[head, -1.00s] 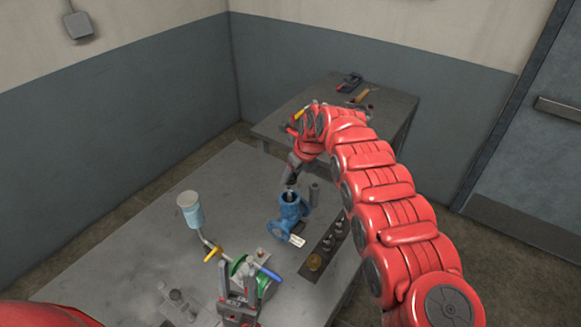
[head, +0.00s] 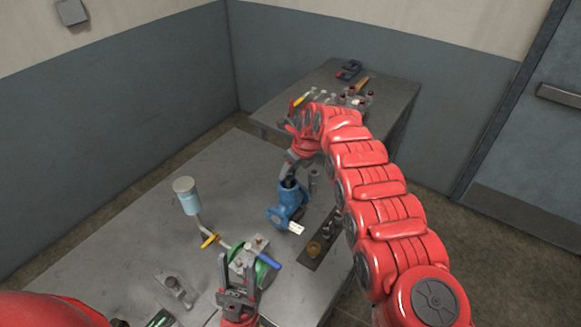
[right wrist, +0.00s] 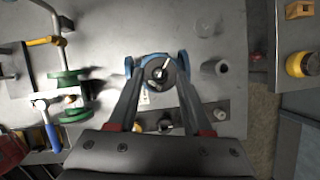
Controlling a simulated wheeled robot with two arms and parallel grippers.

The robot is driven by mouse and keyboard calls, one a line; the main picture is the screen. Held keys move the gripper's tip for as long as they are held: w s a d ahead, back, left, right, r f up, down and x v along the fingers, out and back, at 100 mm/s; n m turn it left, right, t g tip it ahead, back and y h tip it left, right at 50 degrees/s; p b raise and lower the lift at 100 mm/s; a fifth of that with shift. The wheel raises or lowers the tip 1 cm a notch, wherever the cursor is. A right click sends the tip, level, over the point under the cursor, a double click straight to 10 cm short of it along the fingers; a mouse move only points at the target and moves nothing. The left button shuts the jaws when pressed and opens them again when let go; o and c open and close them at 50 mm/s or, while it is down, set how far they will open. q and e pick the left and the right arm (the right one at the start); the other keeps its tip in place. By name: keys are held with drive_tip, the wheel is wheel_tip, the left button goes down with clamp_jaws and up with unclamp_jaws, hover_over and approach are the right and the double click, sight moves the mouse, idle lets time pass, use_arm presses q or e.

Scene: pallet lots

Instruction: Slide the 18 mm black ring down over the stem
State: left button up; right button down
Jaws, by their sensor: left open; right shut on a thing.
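The blue valve body (head: 287,207) stands on the grey table, with a white tag on its near side. My right gripper (head: 289,179) points down at its top opening. In the right wrist view the fingers (right wrist: 160,77) close on a dark ring, which I take to be the black ring (right wrist: 152,78). The pale stem (right wrist: 163,66) shows inside the ring's outline from above. I cannot tell how far down the stem the ring sits; the fingers hide it in the head view.
A green-based fixture with a blue handle (head: 268,258) stands beside my left gripper. A blue cup (head: 188,196) on a bent pipe stands to the left. A dark strip with several fittings (head: 318,246) lies right of the valve. A second table (head: 385,100) with tools stands behind.

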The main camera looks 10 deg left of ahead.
drive_tip(key=shift+f+b, duration=0.2)
drive_tip(key=shift+b, duration=0.3)
idle(0.9)
drive_tip(key=shift+s+r+b, duration=0.1)
drive_tip(key=shift+s+b, duration=0.1)
drive_tip(key=shift+b, duration=0.3)
idle(0.4)
